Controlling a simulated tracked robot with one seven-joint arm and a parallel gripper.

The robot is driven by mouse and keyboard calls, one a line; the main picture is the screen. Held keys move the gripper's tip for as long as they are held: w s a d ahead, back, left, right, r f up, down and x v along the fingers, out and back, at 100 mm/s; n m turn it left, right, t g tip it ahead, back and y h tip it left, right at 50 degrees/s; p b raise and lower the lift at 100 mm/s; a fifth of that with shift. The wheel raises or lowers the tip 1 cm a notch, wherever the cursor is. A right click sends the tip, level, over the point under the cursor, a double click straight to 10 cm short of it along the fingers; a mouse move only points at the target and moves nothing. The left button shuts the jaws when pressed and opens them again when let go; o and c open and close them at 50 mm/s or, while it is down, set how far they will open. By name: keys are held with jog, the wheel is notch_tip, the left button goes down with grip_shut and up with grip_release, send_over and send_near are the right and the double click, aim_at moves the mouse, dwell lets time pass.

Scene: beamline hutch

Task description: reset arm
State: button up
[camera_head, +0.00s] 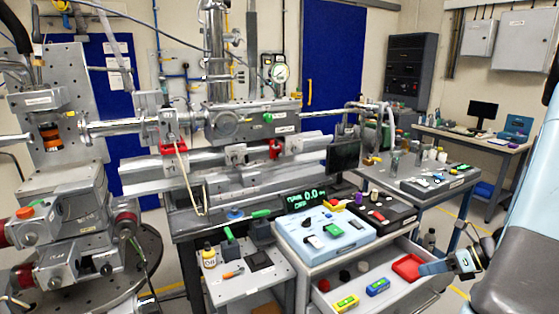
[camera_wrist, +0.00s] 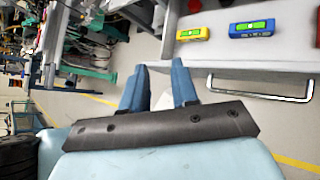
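My gripper (camera_head: 436,268) is at the right of the head view, beside the open drawer (camera_head: 393,294) and just right of the red tray (camera_head: 407,267). In the wrist view my gripper (camera_wrist: 159,68) shows two blue fingers standing apart. Nothing is held between them; a pale patch and floor show in the gap. My pale blue arm comes in from the right edge of the head view.
The drawer holds a yellow level (camera_head: 345,303) and a blue level (camera_head: 377,286); both show in the wrist view. The drawer handle (camera_wrist: 262,92) is right of my fingers. A cart (camera_head: 440,187) and desk (camera_head: 480,143) stand behind. Floor shows beside the drawer.

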jog(key=s+a+r+n+h, duration=0.5)
jog(key=a+r+n, duration=0.5)
jog(key=r+n, duration=0.3)
jog(key=s+a+r+n+h, duration=0.5)
jog(key=a+r+n, duration=0.5)
jog(key=n, duration=0.7)
notch_tip(320, 180, up, 4)
jog(key=s, duration=0.2)
jog(key=shift+s+a+t, duration=0.15)
jog(key=shift+s+t, duration=0.15)
jog(key=shift+t, duration=0.1)
